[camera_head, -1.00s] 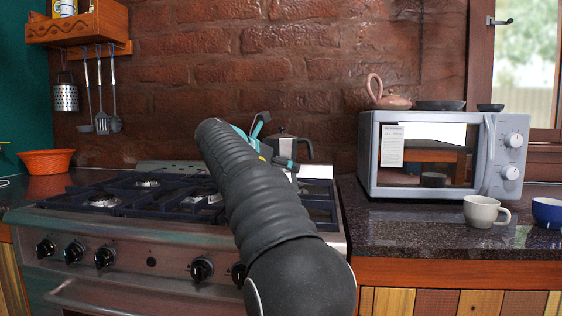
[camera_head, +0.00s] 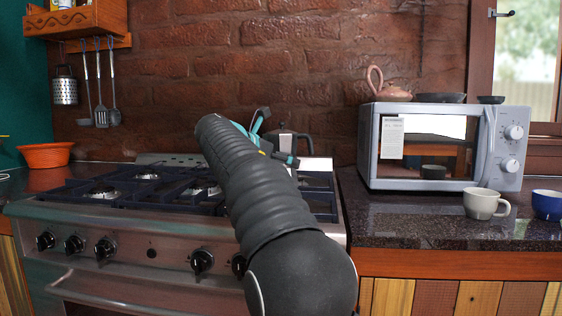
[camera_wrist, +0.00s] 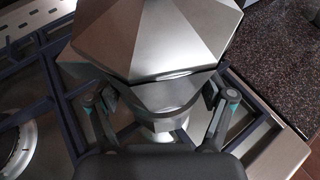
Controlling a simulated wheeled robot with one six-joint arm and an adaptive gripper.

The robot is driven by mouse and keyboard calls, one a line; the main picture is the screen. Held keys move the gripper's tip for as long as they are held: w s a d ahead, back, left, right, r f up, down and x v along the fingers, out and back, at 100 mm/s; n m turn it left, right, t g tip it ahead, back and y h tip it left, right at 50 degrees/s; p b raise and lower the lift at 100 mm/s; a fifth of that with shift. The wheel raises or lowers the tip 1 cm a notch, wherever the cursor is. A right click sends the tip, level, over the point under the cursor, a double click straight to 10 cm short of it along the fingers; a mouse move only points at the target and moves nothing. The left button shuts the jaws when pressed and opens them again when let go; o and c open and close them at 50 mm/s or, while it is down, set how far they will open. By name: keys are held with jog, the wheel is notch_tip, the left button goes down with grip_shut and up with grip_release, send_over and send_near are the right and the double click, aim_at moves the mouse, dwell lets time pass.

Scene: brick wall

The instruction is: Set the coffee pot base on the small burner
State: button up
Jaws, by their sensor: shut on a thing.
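The coffee pot (camera_head: 292,143) is grey metal with faceted sides and a dark handle, upright over the right part of the stove, partly hidden by my arm. In the wrist view its wide upper body (camera_wrist: 160,40) fills the top middle. My gripper (camera_wrist: 160,96) has a finger on each side of its narrower waist and is shut on it. The pot's lower part is mostly hidden; I cannot tell whether it touches the grate. A burner (camera_wrist: 15,148) shows left of the pot in the wrist view.
The stove (camera_head: 130,225) has dark grates (camera_head: 75,200) and other burners (camera_head: 103,193) to the left. A dark counter (camera_head: 400,218) adjoins its right side, with a microwave (camera_head: 375,185), a cream cup (camera_head: 482,204) and a blue cup (camera_head: 548,205). A brick wall stands behind.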

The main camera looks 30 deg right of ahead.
jog(key=shift+f, duration=0.25)
jog(key=o, duration=1.3)
jog(key=shift+f, duration=0.15)
jog(key=v, duration=1.2)
jog(key=shift+s, duration=0.1)
